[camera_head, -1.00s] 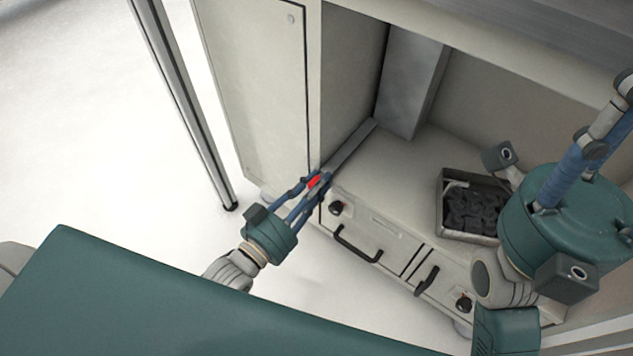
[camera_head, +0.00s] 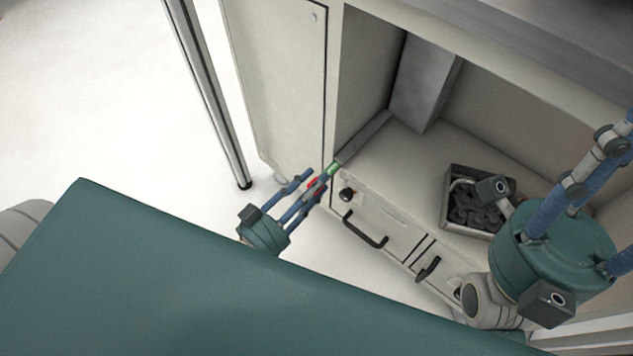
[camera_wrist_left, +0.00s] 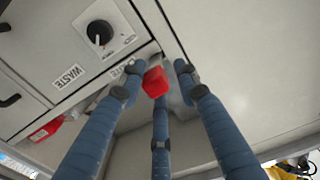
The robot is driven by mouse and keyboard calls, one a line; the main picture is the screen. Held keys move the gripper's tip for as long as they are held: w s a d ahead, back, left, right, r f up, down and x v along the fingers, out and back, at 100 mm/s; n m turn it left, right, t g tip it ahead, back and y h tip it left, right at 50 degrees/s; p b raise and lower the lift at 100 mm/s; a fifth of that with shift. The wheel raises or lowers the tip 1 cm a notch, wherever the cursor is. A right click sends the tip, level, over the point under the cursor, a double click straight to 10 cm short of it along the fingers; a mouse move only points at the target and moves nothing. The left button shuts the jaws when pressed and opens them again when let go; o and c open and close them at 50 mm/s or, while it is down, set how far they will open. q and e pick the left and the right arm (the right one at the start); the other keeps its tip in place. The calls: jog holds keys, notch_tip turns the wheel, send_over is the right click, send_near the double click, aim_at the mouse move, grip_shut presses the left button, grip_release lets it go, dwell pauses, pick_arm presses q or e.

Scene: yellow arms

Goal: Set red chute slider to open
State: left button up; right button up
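The red chute slider (camera_head: 312,183) is a small red block at the front left corner of the cabinet's lower ledge. A green patch (camera_head: 333,168) shows beside it at the end of the grey chute rail (camera_head: 362,138). My left gripper (camera_head: 312,178) is open, with its blue fingers around the slider. In the left wrist view the red block (camera_wrist_left: 155,82) sits between the spread fingertips, with gaps at its sides; contact with the lower finger is unclear. My right gripper (camera_head: 612,195) has spread fingers, holds nothing visible, and its tips are partly out of frame.
The drawer front has a black knob (camera_head: 346,195) and black handles (camera_head: 365,230). A metal bin (camera_head: 449,205) of dark parts stands on the ledge. A second red piece (camera_wrist_left: 47,130) shows near the WASTE label (camera_wrist_left: 68,77). A metal post (camera_head: 210,95) stands left; the floor there is clear.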

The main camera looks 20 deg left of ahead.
pick_arm(q)
jog(key=shift+s, duration=0.1)
jog(key=shift+s, duration=0.1)
jog(key=shift+s+a+f, duration=0.1)
jog(key=shift+s, duration=0.2)
jog(key=v, duration=1.1)
jog(key=shift+s, duration=0.15)
